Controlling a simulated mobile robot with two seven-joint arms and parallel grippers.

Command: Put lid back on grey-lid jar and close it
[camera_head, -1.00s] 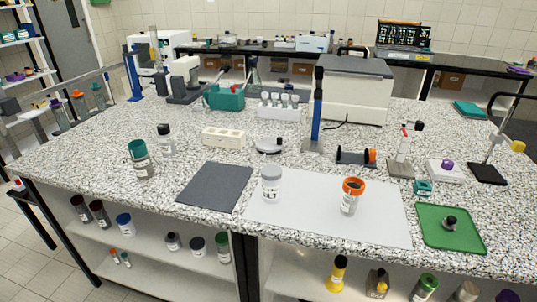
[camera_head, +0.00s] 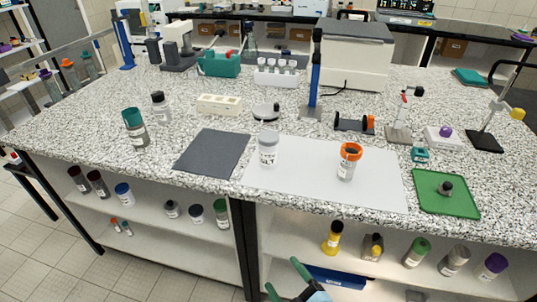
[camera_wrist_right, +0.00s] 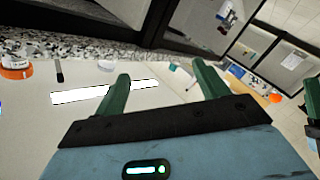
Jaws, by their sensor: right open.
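My right gripper (camera_head: 286,280) shows at the bottom edge of the head view, low in front of the bench and well short of the jar. Its green fingers are apart and empty, as the right wrist view (camera_wrist_right: 163,85) also shows.
An orange-rimmed jar (camera_head: 347,160) stands on the mat's right part. A dark grey mat (camera_head: 212,153) lies left, a green tray (camera_head: 446,193) right. A teal-lidded jar (camera_head: 135,127) stands far left. Several jars stand on shelves below the bench top. A blue tray (camera_head: 337,278) lies low near my right gripper.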

